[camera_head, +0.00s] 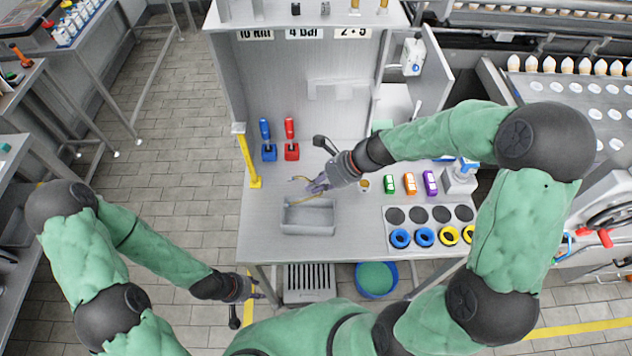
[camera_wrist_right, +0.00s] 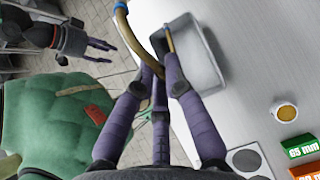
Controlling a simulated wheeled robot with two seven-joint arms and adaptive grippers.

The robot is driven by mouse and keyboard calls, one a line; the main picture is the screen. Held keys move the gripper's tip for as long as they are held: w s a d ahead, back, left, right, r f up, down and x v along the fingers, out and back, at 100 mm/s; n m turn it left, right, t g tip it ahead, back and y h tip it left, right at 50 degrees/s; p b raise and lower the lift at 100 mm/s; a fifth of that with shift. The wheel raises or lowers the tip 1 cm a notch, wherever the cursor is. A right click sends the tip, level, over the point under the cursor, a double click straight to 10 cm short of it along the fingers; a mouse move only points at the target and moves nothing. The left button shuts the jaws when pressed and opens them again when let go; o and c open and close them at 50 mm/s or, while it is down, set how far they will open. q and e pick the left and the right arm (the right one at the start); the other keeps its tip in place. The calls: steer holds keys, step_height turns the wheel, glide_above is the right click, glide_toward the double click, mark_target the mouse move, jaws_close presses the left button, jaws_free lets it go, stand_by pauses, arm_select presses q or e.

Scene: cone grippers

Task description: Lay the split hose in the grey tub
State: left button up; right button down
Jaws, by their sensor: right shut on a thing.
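The split hose (camera_wrist_right: 131,36) is a tan, curved tube with a blue band near the top of the right wrist view. My right gripper (camera_head: 316,186) is shut on it, and the fingers (camera_wrist_right: 158,78) hide the gripped part. The grey tub (camera_head: 307,228) stands on the bench just below the gripper in the head view. In the right wrist view, one hose end overlaps the tub (camera_wrist_right: 208,72); I cannot tell whether it touches the floor of the tub. My left gripper (camera_head: 250,289) is off the bench's front left, with spread, empty fingers in the right wrist view (camera_wrist_right: 101,49).
Blue (camera_head: 267,139) and red (camera_head: 291,139) levers stand behind the tub. A yellow post (camera_head: 248,160) is at the bench's left edge. Green, orange and purple labelled blocks (camera_head: 410,184) and a ring rack (camera_head: 430,215) lie to the right. A blue-rimmed bucket (camera_head: 376,279) is below.

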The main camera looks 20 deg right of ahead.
steer(key=shift+f+b, duration=2.4)
steer(key=shift+f, duration=1.05)
steer(key=c, duration=0.8)
jaws_free()
steer(key=shift+o, duration=0.2)
steer(key=p+v, duration=0.5)
steer(key=v, duration=0.2)
steer(key=shift+p, duration=0.35)
